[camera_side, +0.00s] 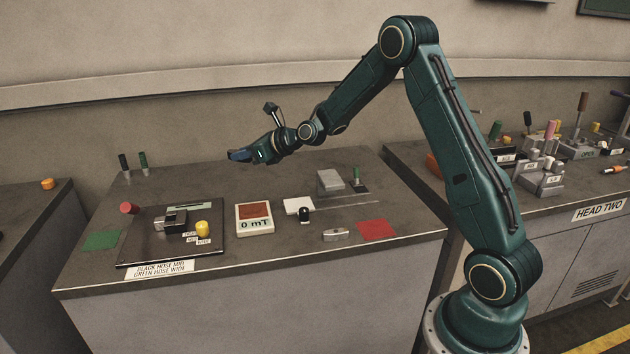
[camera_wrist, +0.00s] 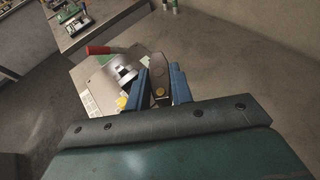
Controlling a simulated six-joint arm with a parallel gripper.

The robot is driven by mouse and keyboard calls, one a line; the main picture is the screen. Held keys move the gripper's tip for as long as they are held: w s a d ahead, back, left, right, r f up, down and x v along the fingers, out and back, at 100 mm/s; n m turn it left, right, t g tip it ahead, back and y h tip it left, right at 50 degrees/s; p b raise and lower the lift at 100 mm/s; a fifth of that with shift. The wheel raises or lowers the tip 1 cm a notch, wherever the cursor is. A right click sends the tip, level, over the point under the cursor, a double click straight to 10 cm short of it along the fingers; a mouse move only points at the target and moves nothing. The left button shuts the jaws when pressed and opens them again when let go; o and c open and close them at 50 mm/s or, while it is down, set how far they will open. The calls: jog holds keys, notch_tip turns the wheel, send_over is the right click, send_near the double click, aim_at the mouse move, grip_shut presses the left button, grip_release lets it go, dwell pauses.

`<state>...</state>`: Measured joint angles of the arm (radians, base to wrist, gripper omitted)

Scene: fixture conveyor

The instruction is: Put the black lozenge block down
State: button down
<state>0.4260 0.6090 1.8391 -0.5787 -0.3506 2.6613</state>
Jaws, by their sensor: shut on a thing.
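My gripper (camera_side: 240,156) is at the end of the raised arm, above the back-middle of the grey bench (camera_side: 230,275). Its blue fingers also show in the wrist view (camera_wrist: 161,86), shut on a small dark block (camera_wrist: 160,91), which I take for the black lozenge block. The fingers cover its sides, so its full outline is hidden. The block is held in the air, apart from the bench. In the side view it is too small to make out at the fingertips.
A black plate (camera_side: 140,250) carries a clamp and a yellow knob (camera_side: 202,228). A green patch (camera_side: 101,241), a red patch (camera_side: 376,230), a silver piece (camera_side: 336,235) and a grey block (camera_side: 330,179) lie around. Dark and green pegs stand at the back left.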

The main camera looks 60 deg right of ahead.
notch_tip(320, 180, up, 2)
jog(key=m+h, duration=0.2)
send_over(259, 193)
jog(key=shift+w+r, duration=0.1)
jog(key=shift+r, duration=0.1)
jog(key=shift+f, duration=0.1)
notch_tip(259, 193, down, 20)
jog(key=shift+r, duration=0.1)
dwell(0.8)
jog(key=c, duration=1.2)
grip_release()
jog(key=shift+c, duration=0.2)
jog(key=shift+v, duration=3.8)
